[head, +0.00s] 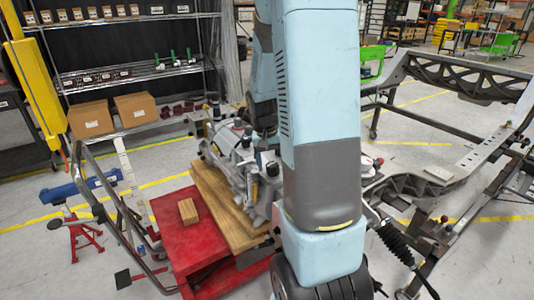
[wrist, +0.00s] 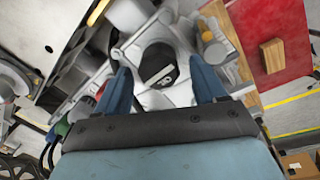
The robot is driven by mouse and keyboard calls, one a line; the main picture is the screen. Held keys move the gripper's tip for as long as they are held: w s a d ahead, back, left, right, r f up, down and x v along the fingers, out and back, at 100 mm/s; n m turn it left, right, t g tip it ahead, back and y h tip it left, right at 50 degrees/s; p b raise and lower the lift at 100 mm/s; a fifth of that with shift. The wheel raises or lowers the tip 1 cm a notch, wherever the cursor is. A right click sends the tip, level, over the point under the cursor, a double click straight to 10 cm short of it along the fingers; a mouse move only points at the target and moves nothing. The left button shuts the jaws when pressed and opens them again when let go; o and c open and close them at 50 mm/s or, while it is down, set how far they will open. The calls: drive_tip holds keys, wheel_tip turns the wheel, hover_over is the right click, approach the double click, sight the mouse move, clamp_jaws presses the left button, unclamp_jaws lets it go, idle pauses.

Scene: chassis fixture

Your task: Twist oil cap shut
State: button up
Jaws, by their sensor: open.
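The black round oil cap (wrist: 158,65) with a white marking shows in the wrist view, set on the grey metal engine. My gripper (wrist: 160,76) is open, with one blue finger on each side of the cap. Gaps show between the fingers and the cap in this view, and I cannot tell the height between them. The grey engine (head: 228,152) is on a wooden board (head: 217,204) in the head view. My arm hides the cap and my gripper there.
A red cart (head: 197,237) holds the board and a small wooden block (head: 188,211). A metal chassis frame (head: 440,178) stands to the right. Shelving (head: 135,75) with cardboard boxes (head: 90,118) is behind. A red jack stand (head: 82,235) is on the floor at left.

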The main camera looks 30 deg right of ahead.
drive_tip(key=shift+f, duration=0.65)
drive_tip(key=shift+c, duration=0.2)
drive_tip(key=c, duration=1.1)
drive_tip(key=shift+c, duration=0.7)
drive_tip(key=shift+d+m, duration=0.15)
drive_tip(key=shift+m, duration=1.95)
drive_tip(key=shift+m+g, duration=0.3)
drive_tip(key=shift+m, duration=0.6)
drive_tip(key=shift+s+m+y, duration=0.1)
drive_tip(key=shift+m+y, duration=0.2)
drive_tip(key=shift+m, duration=0.8)
drive_tip(key=shift+f, duration=0.1)
